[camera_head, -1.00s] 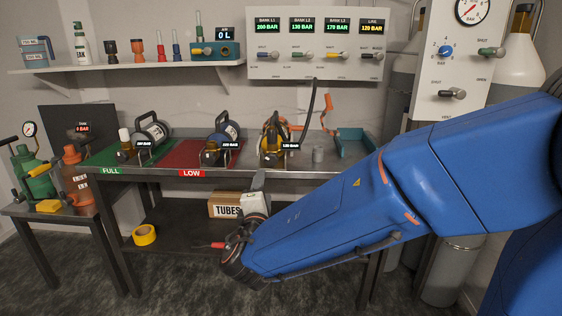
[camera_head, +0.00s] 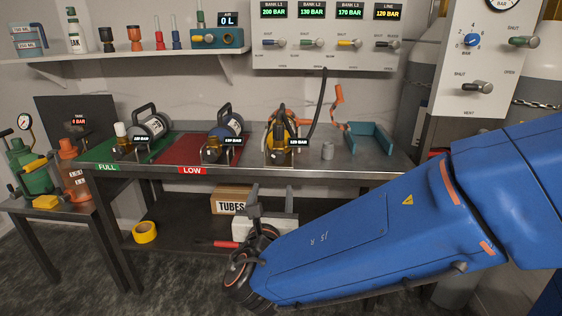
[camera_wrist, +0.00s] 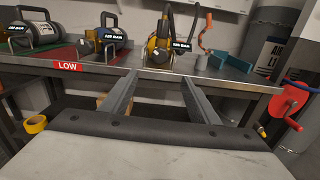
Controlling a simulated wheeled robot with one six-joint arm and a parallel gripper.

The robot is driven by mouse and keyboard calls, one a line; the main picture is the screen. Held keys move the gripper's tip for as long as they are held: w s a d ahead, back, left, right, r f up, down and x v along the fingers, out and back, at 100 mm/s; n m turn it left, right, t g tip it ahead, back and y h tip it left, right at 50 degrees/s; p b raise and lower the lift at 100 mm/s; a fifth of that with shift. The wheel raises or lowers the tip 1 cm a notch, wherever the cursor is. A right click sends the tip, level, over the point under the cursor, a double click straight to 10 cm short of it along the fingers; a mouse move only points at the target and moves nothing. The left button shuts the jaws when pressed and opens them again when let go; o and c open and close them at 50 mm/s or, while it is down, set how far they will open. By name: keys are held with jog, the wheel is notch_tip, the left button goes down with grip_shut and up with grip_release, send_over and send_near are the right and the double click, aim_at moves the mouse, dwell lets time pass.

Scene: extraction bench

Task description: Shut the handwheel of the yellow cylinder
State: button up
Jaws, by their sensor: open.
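The yellow cylinder (camera_head: 273,137) lies in a cradle on the steel bench, right of the red mat, with a black carry handle on top and a 120 BAR tag. A brass valve block is at its front end; its handwheel is too small to make out clearly. The yellow cylinder also shows in the wrist view (camera_wrist: 153,47), beyond my fingers. My gripper (camera_wrist: 158,78) is open and empty, its two fingers apart and pointing at the bench's front edge below the cylinder. In the head view my gripper (camera_head: 268,198) is in front of and below the bench top.
A small grey cup (camera_head: 327,151) and a teal tray (camera_head: 368,142) are right of the yellow cylinder. A hose and an orange coiled line hang behind. A TUBES box (camera_head: 229,200) sits on the lower shelf.

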aim_at(277, 160)
jog(key=w, duration=1.7)
jog(key=shift+w+d, duration=0.1)
jog(key=shift+d, duration=0.2)
jog(key=c, duration=1)
